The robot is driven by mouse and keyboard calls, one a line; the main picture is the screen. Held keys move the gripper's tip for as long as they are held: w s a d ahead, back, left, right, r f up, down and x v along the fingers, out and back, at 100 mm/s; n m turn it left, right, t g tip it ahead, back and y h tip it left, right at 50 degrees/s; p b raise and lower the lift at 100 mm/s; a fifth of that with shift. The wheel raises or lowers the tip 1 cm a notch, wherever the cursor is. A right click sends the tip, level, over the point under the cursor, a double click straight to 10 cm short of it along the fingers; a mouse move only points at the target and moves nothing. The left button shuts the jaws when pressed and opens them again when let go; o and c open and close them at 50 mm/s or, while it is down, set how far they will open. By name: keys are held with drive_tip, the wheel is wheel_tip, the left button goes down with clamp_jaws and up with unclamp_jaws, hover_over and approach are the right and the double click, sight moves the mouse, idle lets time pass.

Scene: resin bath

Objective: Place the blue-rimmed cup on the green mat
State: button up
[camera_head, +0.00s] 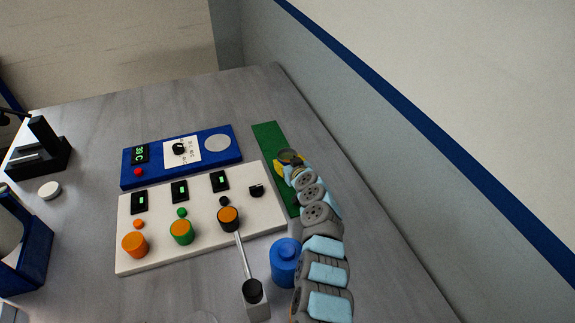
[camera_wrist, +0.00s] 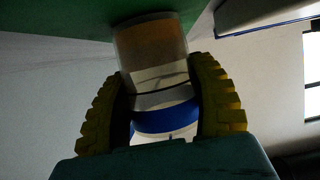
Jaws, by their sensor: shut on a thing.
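The cup (camera_wrist: 150,47) is a clear vessel with a brownish far part and a blue rim (camera_wrist: 165,121) at the end nearer my palm. My gripper (camera_wrist: 163,78) is shut on it, with a yellow finger on each side. In the head view my gripper (camera_head: 287,167) is over the green mat (camera_head: 268,137), a long strip along the table's right side. A dark round shape at the gripper may be part of the cup. In the wrist view the cup's far end meets the green mat (camera_wrist: 75,18); I cannot tell whether they touch.
A white panel (camera_head: 160,250) with several knobs and displays and a blue panel (camera_head: 222,160) stand left of the mat. A blue cylinder (camera_head: 284,262) stands near my arm. A metal rod rises by the panel. A wall runs along the right. The table behind the panels is clear.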

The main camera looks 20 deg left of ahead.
drive_tip(key=shift+w, duration=0.1)
drive_tip(key=shift+f, duration=0.2)
drive_tip(key=o, duration=1)
drive_tip(key=shift+r, duration=0.2)
